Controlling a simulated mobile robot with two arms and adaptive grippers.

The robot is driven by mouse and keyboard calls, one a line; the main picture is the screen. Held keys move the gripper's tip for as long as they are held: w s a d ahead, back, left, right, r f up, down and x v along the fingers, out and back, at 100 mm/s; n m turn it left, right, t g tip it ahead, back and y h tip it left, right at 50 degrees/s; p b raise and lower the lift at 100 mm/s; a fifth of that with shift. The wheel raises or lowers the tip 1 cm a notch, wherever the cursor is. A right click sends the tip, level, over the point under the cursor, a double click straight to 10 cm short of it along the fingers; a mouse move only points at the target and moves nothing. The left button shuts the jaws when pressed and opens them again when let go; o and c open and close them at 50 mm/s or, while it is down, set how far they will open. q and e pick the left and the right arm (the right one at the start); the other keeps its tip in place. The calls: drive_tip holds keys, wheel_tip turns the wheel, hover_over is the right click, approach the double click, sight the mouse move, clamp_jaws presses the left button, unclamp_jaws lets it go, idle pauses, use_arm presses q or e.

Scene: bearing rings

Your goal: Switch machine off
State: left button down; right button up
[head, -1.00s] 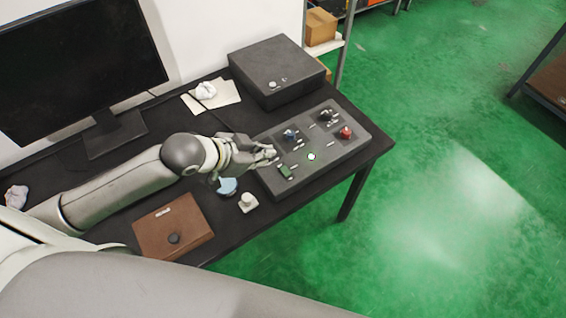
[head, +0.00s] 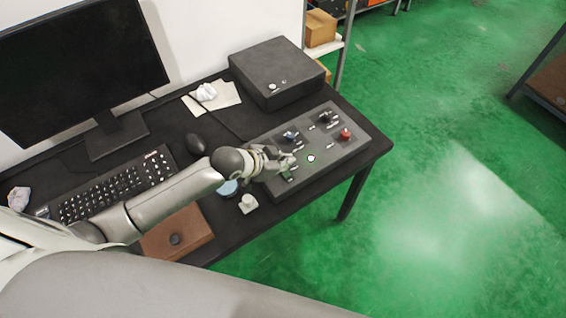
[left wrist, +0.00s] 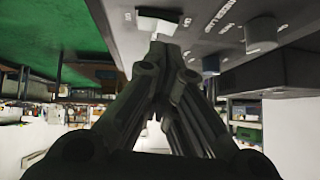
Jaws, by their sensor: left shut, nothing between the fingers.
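The grey control panel (head: 325,165) lies on the right part of the dark table. It carries a blue knob (head: 290,136), a black knob (head: 324,118), a red knob (head: 345,134) and a small white round button (head: 311,159). My left gripper (head: 290,167) is shut and empty, over the panel's near left part. It mostly hides the green switch there; I cannot tell whether it touches it. In the left wrist view the fingers (left wrist: 164,55) are together, close to the panel (left wrist: 205,14) and a pale raised control (left wrist: 158,22). My right gripper is out of view.
A dark box (head: 277,75) stands behind the panel. A monitor (head: 75,65), keyboard (head: 118,190) and mouse (head: 195,144) are on the left. A brown case (head: 180,235) and a small white object (head: 248,203) lie near the front edge.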

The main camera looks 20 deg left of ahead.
use_arm(q)
drive_tip(key=shift+f, duration=0.65)
drive_tip(key=shift+a, duration=0.1)
drive_tip(key=shift+w+a+f, duration=0.15)
drive_tip(key=shift+f, duration=0.15)
